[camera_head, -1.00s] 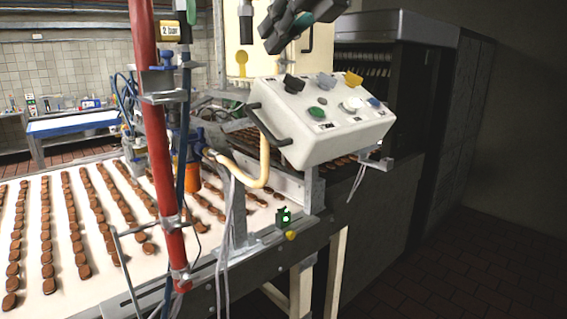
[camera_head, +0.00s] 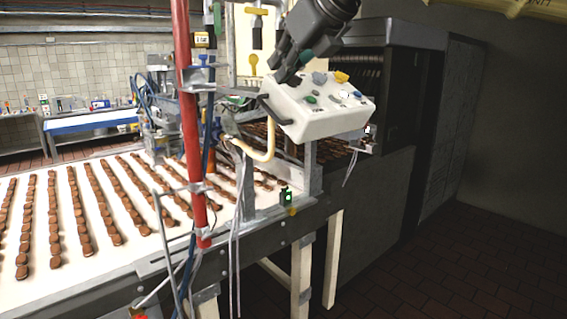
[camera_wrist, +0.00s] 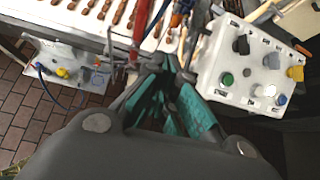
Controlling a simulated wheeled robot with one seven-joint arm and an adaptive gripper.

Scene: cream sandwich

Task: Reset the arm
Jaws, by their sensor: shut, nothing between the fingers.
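My gripper (camera_head: 288,70) hangs from the upper middle of the head view, just behind or above the left end of the white control box. In the wrist view its teal-padded fingers (camera_wrist: 172,85) point away toward the conveyor. The fingers are shut and hold nothing. The white control box (camera_head: 318,122) carries black, green, white, blue and yellow knobs. It also shows at the right of the wrist view (camera_wrist: 245,82). I cannot tell whether the gripper touches the box.
A conveyor (camera_head: 120,262) with rows of brown biscuits fills the left. A red post (camera_head: 190,130) and hoses stand in front of it. A dark oven-like machine (camera_head: 375,190) stands behind the box. The tiled floor (camera_head: 440,270) at right is clear.

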